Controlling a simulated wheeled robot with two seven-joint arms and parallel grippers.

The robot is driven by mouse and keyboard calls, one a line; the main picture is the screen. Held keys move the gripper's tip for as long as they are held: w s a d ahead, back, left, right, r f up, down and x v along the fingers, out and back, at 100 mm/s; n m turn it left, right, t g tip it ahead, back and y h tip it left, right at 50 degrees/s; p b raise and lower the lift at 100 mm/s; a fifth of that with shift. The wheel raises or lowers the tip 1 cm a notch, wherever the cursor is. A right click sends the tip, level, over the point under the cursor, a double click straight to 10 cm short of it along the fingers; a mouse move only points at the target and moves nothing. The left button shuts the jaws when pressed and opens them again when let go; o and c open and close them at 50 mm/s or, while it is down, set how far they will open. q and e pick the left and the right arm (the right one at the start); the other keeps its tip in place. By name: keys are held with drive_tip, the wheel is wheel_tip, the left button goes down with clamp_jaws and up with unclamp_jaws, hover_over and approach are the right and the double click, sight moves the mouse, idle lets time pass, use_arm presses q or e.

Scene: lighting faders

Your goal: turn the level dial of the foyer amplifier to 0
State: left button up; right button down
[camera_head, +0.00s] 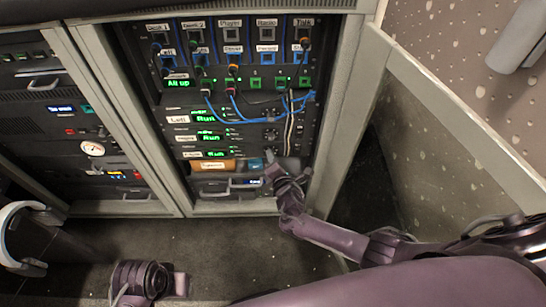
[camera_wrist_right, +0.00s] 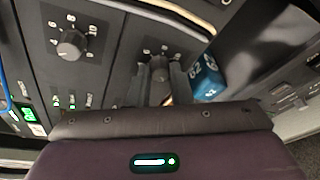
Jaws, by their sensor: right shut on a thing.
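The foyer amplifier (camera_head: 234,153) is the lowest of three similar units in the open rack, with a green "Run" display. Its small label at the left is hard to read. Its level dial (camera_wrist_right: 160,68) is a dark round knob with small marks around it, in the right wrist view. My right gripper (camera_wrist_right: 167,77) is shut on this dial, with one finger on each side. In the head view the right gripper (camera_head: 273,171) reaches the amplifier's right end and hides the dial. A purple part of my left arm shows at the bottom; its finger opening is unclear.
A similar dial (camera_wrist_right: 72,45) sits beside the held one in the right wrist view. A blue box (camera_wrist_right: 207,80) is close to my fingers. Blue and white cables (camera_head: 262,112) hang above. An open door (camera_head: 450,110) stands right of my arm.

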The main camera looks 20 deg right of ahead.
use_arm(q)
drive_tip(key=shift+f, duration=0.25)
use_arm(e)
drive_tip(key=c, duration=1.3)
unclamp_jaws()
use_arm(q)
drive_tip(key=shift+w, duration=0.1)
wheel_tip(320, 180, down, 10)
drive_tip(key=a+p, duration=0.1)
drive_tip(key=p, duration=0.2)
drive_tip(key=shift+w, duration=0.25)
use_arm(e)
drive_tip(key=shift+s+a+r, duration=0.1)
drive_tip(key=shift+s+r, duration=0.15)
drive_tip(key=shift+s, duration=1)
drive_tip(key=shift+s+r, duration=0.25)
drive_tip(key=shift+s, duration=1.05)
drive_tip(key=shift+s+a+r, duration=0.1)
drive_tip(key=shift+s+r, duration=0.15)
drive_tip(key=shift+s, duration=1)
